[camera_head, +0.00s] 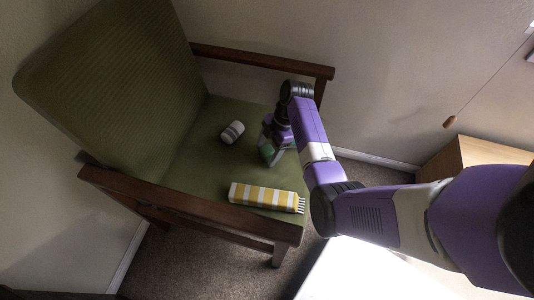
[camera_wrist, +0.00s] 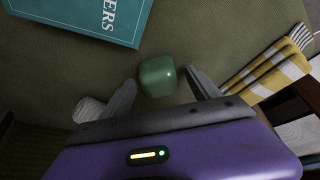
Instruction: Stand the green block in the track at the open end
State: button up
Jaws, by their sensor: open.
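The green block (camera_wrist: 158,74) is small with rounded edges and lies on the olive chair seat in the wrist view. My gripper (camera_wrist: 161,83) is open, with one finger on each side of the block and a visible gap at both sides. The block's near end reaches between the fingertips. In the head view my gripper (camera_head: 268,152) is low over the right part of the seat, and a green patch shows there that I cannot clearly tell apart from the fingers. I can make out no track in either view.
A teal box or book with white letters (camera_wrist: 85,18) lies beyond the block. A yellow-and-white striped fringed bundle (camera_head: 262,197) lies at the seat's front, and a white-and-grey roll (camera_head: 232,132) lies left of my gripper. Wooden armrests (camera_head: 190,207) flank the seat.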

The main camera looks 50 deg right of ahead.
grip_shut()
dwell(0.3)
jog(key=shift+r, duration=0.2)
